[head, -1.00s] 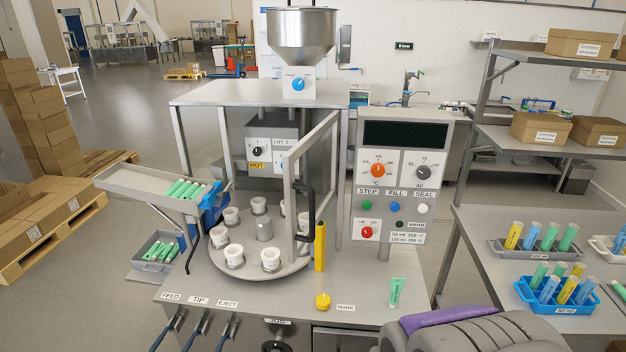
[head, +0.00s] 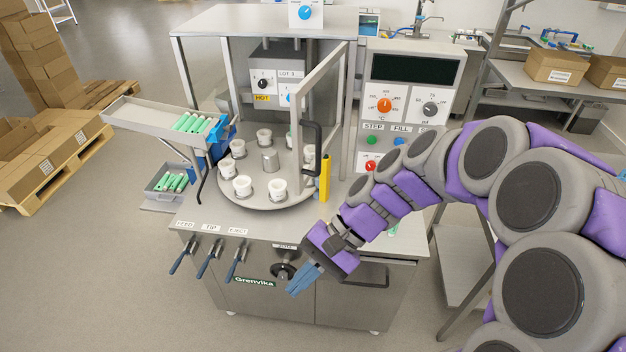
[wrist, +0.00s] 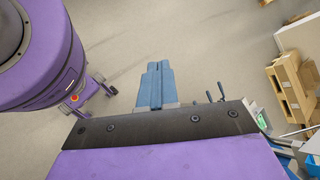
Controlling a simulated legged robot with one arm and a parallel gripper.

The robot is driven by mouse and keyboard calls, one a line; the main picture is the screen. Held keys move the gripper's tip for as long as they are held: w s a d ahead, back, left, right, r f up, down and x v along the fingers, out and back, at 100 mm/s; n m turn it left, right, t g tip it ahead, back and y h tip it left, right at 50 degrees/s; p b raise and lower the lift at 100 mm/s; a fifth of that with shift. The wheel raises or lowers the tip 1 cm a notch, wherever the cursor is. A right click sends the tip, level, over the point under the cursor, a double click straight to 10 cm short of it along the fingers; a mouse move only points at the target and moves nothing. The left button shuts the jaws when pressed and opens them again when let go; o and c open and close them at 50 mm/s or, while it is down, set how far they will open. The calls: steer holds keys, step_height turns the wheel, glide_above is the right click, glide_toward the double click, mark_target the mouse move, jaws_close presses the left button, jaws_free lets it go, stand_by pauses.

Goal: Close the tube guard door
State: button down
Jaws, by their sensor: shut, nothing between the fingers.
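The tube guard door (head: 299,124) is a clear panel in a grey frame, swung out from the machine on the right side of the turntable. Its black handle (head: 317,148) is on the door's near edge. My gripper (head: 302,281) has blue fingers and is shut and empty. It is in front of the machine's cabinet, below and apart from the handle. The blue fingers (wrist: 154,85) also show together in the wrist view, over bare floor; the door cannot be made out there.
The round turntable (head: 268,193) carries several white cups. A yellow post (head: 325,178) stands close to the handle. Levers (head: 210,256) and a hand wheel (head: 284,271) stick out at the front. A tube chute (head: 150,118) is at the left. Floor in front is clear.

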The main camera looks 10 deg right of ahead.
steer(key=w+r+m+t+y+p, duration=0.15)
steer(key=w+m+y, duration=0.25)
steer(key=w, duration=0.4)
steer(key=m+t+y+p, duration=0.3)
steer(key=m+t+p, duration=0.1)
steer(key=m+t, duration=0.85)
glide_toward(303, 183)
steer(key=shift+m+g, duration=0.6)
steer(key=shift+m, duration=0.25)
steer(key=x, duration=0.7)
steer(key=shift+w+d+r, duration=0.15)
steer(key=shift+r, duration=0.2)
